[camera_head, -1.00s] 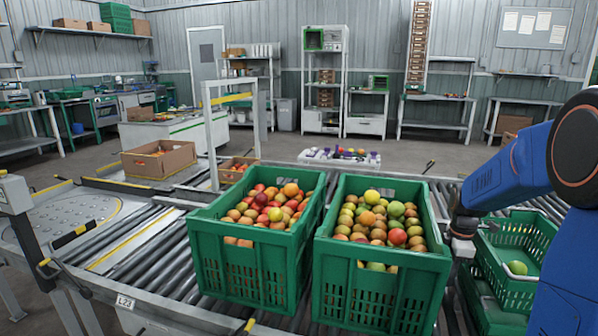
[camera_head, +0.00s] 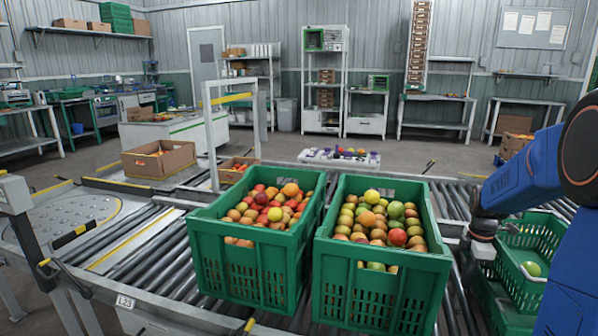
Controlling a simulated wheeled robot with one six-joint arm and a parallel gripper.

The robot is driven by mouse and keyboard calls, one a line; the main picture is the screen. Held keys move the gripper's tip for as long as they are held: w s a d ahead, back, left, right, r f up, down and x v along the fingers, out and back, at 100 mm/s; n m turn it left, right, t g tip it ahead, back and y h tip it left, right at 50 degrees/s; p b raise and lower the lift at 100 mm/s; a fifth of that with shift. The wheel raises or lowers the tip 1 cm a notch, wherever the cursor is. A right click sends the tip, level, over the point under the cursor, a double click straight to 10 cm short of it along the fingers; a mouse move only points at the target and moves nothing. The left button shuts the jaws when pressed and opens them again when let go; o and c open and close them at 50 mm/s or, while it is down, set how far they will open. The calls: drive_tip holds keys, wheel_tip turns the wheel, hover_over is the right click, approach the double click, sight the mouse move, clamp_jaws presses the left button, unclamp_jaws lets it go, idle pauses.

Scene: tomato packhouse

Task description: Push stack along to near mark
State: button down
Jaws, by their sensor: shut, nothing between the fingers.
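The stack is a green crate (camera_head: 548,232) on top of another green crate (camera_head: 500,308) at the right edge, partly hidden by my arm. One pale green fruit (camera_head: 532,269) shows inside the upper crate. My gripper (camera_head: 509,229) is shut and empty at the left side of the upper crate. It seems to be against the crate, but contact is too small to tell. The near mark cannot be made out.
Two large green crates full of tomatoes, the left one (camera_head: 225,270) and the right one (camera_head: 375,300), stand on the roller conveyor (camera_head: 130,262) just left of my gripper. A white tray (camera_head: 338,158) with small items lies behind them. An open cardboard box (camera_head: 158,172) stands at left.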

drive_tip(key=s+d, duration=0.2)
drive_tip(key=d, duration=0.5)
drive_tip(key=shift+s+d, duration=0.15)
drive_tip(key=shift+d, duration=0.25)
idle(0.3)
drive_tip(key=s+d, duration=0.3)
drive_tip(key=d, duration=0.8)
drive_tip(key=shift+s+d, duration=0.15)
drive_tip(key=shift+d, duration=0.1)
idle(0.4)
drive_tip(key=s+d, duration=0.3)
drive_tip(key=d, duration=0.8)
drive_tip(key=shift+s+d, duration=0.15)
drive_tip(key=shift+d, duration=0.1)
idle(0.6)
drive_tip(key=shift+d, duration=0.15)
drive_tip(key=s+d, duration=0.3)
drive_tip(key=d, duration=0.8)
drive_tip(key=shift+s+d, duration=0.15)
idle(0.5)
